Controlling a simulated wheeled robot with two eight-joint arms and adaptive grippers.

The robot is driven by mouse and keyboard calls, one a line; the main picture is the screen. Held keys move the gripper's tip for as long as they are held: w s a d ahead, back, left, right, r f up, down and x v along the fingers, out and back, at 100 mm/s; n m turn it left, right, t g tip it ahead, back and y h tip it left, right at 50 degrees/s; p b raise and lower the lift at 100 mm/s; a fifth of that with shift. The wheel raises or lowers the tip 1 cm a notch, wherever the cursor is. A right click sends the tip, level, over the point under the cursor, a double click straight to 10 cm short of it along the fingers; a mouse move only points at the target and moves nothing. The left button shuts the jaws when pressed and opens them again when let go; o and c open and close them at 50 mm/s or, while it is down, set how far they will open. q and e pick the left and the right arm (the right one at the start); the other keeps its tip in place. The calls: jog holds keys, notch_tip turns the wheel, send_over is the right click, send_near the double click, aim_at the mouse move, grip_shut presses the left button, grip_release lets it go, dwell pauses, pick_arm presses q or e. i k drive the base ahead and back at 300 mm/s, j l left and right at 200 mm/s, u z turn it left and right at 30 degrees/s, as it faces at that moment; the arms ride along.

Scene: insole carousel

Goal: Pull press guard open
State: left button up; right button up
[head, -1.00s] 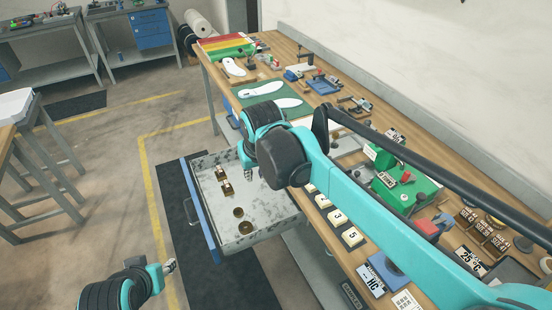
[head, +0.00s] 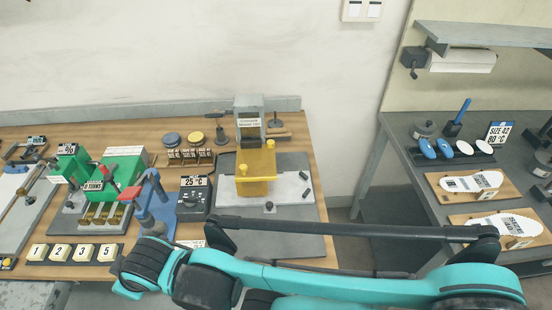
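The press (head: 249,118) is a grey upright block with a white label, standing at the back right of the wooden workbench. A yellow guard (head: 256,172) stands upright in front of it, with a small knob-like part on its upper right. Whether the guard is latched I cannot tell. My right arm reaches across the bottom of the head view from the right, in front of the press base. Nothing of mine visibly touches the guard.
A green fixture (head: 110,175) and several numbered tiles (head: 60,252) lie further left. A grey table (head: 400,160) with insoles stands right, across a gap.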

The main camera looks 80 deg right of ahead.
aim_at(258, 167)
jog(key=j+z, duration=0.1)
jog(key=z, duration=2.35)
